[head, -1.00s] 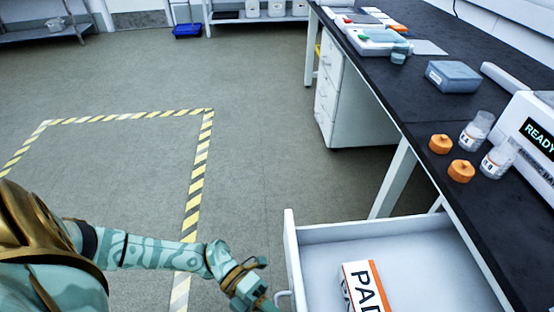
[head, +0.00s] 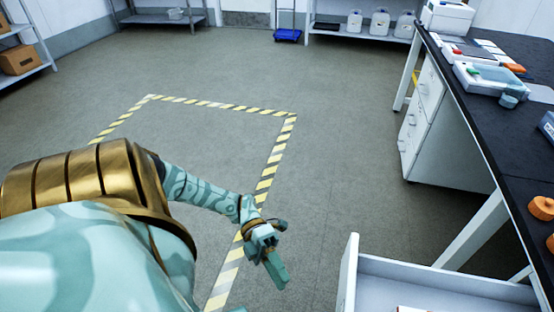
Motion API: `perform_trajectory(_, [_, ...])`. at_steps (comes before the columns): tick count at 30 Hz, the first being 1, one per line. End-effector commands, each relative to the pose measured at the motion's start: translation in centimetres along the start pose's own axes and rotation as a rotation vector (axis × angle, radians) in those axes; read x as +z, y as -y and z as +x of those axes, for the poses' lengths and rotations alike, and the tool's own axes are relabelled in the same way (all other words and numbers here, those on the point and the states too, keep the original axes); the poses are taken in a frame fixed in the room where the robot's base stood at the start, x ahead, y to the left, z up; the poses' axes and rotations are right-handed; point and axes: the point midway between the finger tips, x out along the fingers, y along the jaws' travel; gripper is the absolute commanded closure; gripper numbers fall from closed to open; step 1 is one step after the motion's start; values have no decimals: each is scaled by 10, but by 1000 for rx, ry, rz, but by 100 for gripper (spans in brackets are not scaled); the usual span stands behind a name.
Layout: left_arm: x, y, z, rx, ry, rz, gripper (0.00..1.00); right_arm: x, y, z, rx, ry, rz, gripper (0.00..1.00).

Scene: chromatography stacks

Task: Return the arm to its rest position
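My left arm comes in from the lower left, with its gold shoulder and teal patterned links. My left gripper (head: 277,268) hangs over the bare floor, to the left of the open drawer (head: 349,270) and apart from it. Its fingers look close together with nothing seen between them, but the view is too small to tell whether they are open or shut. My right arm and gripper do not show.
The middle floor is clear.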

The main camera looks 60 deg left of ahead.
Motion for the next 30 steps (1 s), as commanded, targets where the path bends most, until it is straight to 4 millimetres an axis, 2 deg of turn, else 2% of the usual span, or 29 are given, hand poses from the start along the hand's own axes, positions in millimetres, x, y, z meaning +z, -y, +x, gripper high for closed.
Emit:
perform_trajectory(5, [0, 0, -9, 0, 0, 1, 68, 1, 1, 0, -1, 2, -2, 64])
perform_trajectory(24, [2, -4, -9, 20, 11, -37, 68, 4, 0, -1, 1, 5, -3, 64])
perform_trajectory(26, [10, -13, -10, 68, 54, -67, 68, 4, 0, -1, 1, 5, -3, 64])
perform_trajectory(28, [29, -30, -18, 146, 164, -117, 68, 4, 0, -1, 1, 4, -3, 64])
perform_trajectory(30, [62, -50, -34, 215, 349, -181, 68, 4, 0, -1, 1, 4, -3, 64])
